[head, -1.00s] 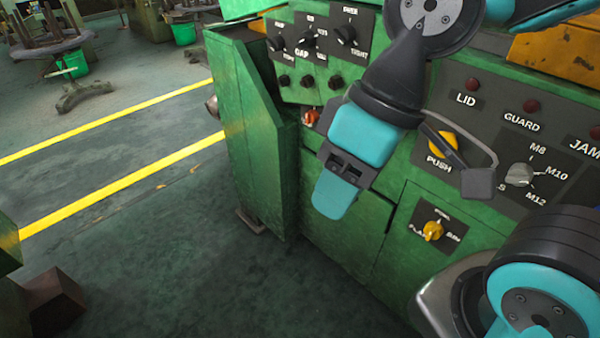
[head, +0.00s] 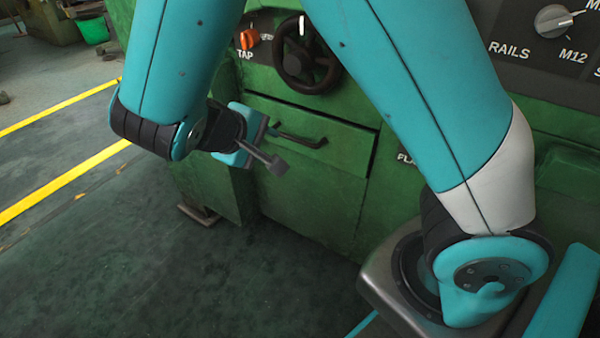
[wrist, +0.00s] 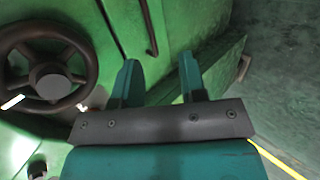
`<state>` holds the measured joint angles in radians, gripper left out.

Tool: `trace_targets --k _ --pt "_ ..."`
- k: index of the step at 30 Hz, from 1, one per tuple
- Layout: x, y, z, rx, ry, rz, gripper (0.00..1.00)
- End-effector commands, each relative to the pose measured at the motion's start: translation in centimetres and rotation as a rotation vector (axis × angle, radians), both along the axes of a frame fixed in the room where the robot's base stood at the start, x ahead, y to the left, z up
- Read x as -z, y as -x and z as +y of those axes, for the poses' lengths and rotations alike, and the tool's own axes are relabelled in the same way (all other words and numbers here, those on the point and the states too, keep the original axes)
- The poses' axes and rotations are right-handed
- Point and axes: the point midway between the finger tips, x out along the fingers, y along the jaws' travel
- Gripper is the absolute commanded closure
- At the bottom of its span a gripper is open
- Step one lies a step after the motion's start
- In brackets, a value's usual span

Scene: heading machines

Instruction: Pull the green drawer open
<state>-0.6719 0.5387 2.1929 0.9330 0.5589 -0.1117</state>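The green drawer (head: 335,155) is in the machine's front, below the handwheel, and looks shut. Its dark bar handle (head: 305,139) runs across the front, and its left end is close to my gripper. My gripper (head: 258,132) is at the left of the drawer; the arm and wrist parts partly hide its fingers in the head view. In the wrist view the two teal fingers of my gripper (wrist: 158,75) are apart with nothing between them. The dark handle (wrist: 150,28) lies just beyond the fingertips, in line with the gap. I cannot tell if they touch.
A dark handwheel (head: 307,57) sits above the drawer; it also shows at the left in the wrist view (wrist: 45,72). An orange TAP knob (head: 249,39) is left of it. The floor (head: 270,275) in front is clear, with yellow lines (head: 60,185) at left.

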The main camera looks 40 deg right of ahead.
Motion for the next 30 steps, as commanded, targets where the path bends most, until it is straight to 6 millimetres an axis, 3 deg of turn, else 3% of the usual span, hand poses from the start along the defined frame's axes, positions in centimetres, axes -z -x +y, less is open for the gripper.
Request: trace_targets --k 1,6,12,17,30 --pt "4.1 -0.6 0.1 -0.009 0.095 -0.027 0.61" --pt "7.1 -1.9 0.4 -0.033 0.349 -0.13 0.61" --pt "7.8 -2.3 1.0 -0.05 0.484 -0.196 0.61" --pt "8.1 -2.7 -0.1 -0.049 0.498 -0.204 0.61" --pt "9.9 -5.6 -8.8 -0.043 0.497 -0.201 0.61"
